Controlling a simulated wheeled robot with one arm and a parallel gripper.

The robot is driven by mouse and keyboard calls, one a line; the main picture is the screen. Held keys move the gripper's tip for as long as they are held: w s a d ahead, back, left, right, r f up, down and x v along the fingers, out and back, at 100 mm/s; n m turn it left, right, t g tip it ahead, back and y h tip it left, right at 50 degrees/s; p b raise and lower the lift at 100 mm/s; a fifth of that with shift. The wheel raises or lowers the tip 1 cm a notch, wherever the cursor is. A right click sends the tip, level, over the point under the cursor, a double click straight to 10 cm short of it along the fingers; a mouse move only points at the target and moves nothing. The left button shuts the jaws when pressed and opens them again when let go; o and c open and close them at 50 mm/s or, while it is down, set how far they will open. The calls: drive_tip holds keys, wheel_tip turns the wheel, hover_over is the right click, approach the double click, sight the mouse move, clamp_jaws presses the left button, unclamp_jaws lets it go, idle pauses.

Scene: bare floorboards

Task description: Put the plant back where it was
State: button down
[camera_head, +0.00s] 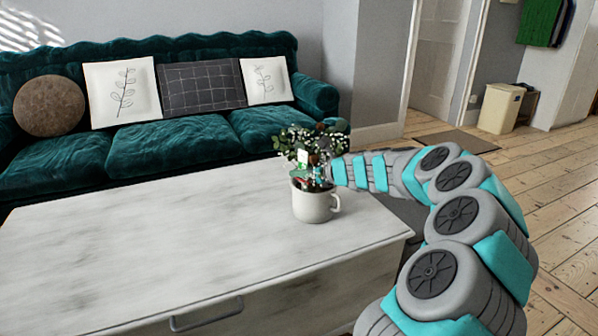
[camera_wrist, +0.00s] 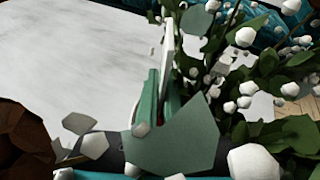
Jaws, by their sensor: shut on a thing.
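The plant (camera_head: 296,143) has green leaves and small white flowers and stands in a white mug-like pot (camera_head: 313,204) with a handle on its right. The pot is upright at the right end of the white table (camera_head: 150,235); whether its base touches the top or hovers just above, I cannot tell. My gripper (camera_head: 313,170) reaches in from the right and is shut on the plant above the pot's rim. In the wrist view, leaves and white flowers of the plant (camera_wrist: 265,140) crowd around the jaws and hide most of the fingertips.
A teal sofa (camera_head: 160,147) with several cushions stands behind the table. The table top left of the pot is clear. The table has a drawer handle (camera_head: 207,314) at its front. A beige bin (camera_head: 500,108) stands far back right on open floorboards.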

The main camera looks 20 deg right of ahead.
drive_tip(key=c, duration=1)
unclamp_jaws()
drive_tip(key=v, duration=1.2)
drive_tip(key=shift+s+p, duration=0.1)
drive_tip(key=shift+p, duration=0.25)
drive_tip(key=shift+a, duration=0.1)
